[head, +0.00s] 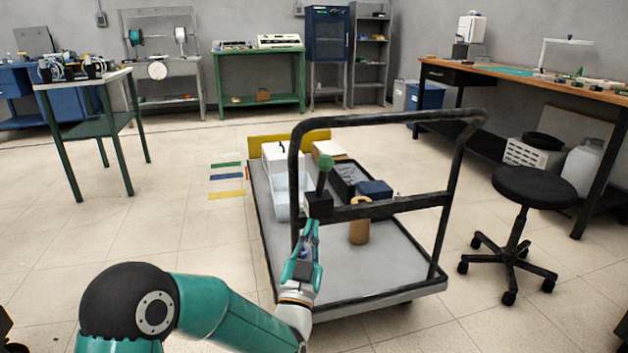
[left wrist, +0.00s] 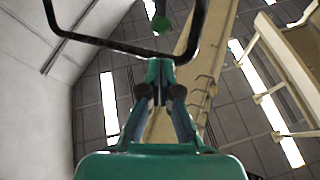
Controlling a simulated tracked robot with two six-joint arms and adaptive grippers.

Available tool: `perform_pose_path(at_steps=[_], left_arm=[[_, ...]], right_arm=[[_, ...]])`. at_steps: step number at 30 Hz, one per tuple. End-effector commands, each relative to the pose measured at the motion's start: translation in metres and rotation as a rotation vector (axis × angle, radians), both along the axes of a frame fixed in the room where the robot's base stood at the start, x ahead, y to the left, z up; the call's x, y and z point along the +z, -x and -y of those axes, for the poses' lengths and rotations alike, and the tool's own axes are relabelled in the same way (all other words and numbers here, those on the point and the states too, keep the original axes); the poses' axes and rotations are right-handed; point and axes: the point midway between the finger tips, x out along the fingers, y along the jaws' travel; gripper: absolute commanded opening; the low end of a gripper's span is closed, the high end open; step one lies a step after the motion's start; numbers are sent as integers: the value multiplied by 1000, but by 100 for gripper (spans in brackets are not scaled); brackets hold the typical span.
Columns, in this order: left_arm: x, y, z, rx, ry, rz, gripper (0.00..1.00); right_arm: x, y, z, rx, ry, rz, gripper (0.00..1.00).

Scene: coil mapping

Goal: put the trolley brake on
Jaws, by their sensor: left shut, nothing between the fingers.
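The trolley (head: 395,258) stands in front of me, with a grey deck and a black tube handle (head: 385,119). A brake lever with a green knob (head: 327,162) rises from a dark block (head: 319,204) on the left side of the handle's crossbar. My left gripper (head: 310,228) is shut and empty, just below that block; I cannot tell whether it touches it. In the left wrist view the shut fingers (left wrist: 159,75) point up toward the dark bar, and the green knob (left wrist: 161,23) shows beyond it. My right gripper is not in view.
On the deck are a white bin (head: 281,200), a blue box (head: 375,189) and a brown spool (head: 359,222). A black stool (head: 534,187) stands to the right. A green-legged table (head: 90,128) stands at left. Open floor lies left of the trolley.

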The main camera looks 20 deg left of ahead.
Motion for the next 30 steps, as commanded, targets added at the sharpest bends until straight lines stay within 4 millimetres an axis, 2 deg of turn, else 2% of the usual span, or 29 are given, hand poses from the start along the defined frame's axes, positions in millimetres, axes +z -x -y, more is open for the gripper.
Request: perform_pose_path(at_steps=[5,18,24,30], left_arm=[[10,-18,-3,1,0,3,0],[46,-93,-12,2,1,3,0],[55,-113,-15,2,1,1,0],[59,-120,-16,1,1,-1,0]], right_arm=[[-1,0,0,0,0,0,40],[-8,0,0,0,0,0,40],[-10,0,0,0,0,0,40],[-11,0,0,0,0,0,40]])
